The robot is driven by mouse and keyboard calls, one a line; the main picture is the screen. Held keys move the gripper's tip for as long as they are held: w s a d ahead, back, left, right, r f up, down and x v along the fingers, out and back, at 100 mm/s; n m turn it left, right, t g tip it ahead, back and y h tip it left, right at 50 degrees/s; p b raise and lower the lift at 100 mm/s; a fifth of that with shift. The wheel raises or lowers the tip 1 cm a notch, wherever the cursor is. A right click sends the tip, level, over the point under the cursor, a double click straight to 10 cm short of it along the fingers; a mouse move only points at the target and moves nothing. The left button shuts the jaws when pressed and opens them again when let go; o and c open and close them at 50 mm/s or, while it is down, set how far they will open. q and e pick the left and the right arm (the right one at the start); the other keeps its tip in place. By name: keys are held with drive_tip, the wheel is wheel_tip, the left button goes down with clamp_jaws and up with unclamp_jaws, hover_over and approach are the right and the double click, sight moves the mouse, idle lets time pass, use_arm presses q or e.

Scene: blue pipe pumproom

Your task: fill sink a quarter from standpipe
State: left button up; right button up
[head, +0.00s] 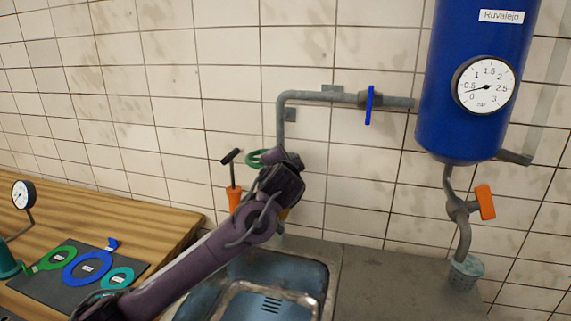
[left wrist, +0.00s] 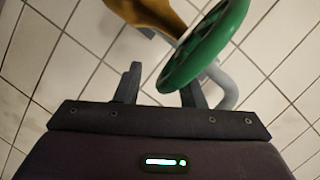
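My left arm reaches over the sink (head: 318,275) to a green handwheel (head: 258,158) by the tiled wall. In the left wrist view my left gripper (left wrist: 161,80) has its fingers apart. The green handwheel (left wrist: 207,45) is close, its near rim between and partly over the fingers; I cannot tell if they touch. A brass body (left wrist: 150,14) shows behind it. A grey standpipe (head: 281,122) comes down from a horizontal pipe with a blue lever (head: 369,105). The sink is blue inside with drain slots; I cannot make out any water. My right gripper is out of view.
A blue tank (head: 455,125) with a dial gauge (head: 485,84) hangs at right. Below it are an orange lever (head: 485,202) and a down-pipe. A black-and-orange handle (head: 233,198) stands left of my gripper. Colored rings lie on a dark mat (head: 45,290) on the wooden counter.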

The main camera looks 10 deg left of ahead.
use_arm(q)
drive_tip(key=b+v, duration=0.2)
drive_tip(key=v, duration=0.5)
drive_tip(key=shift+s+b, duration=0.35)
drive_tip(key=shift+b, duration=0.05)
idle(0.6)
drive_tip(key=shift+o, duration=0.7)
drive_tip(key=shift+r, duration=0.15)
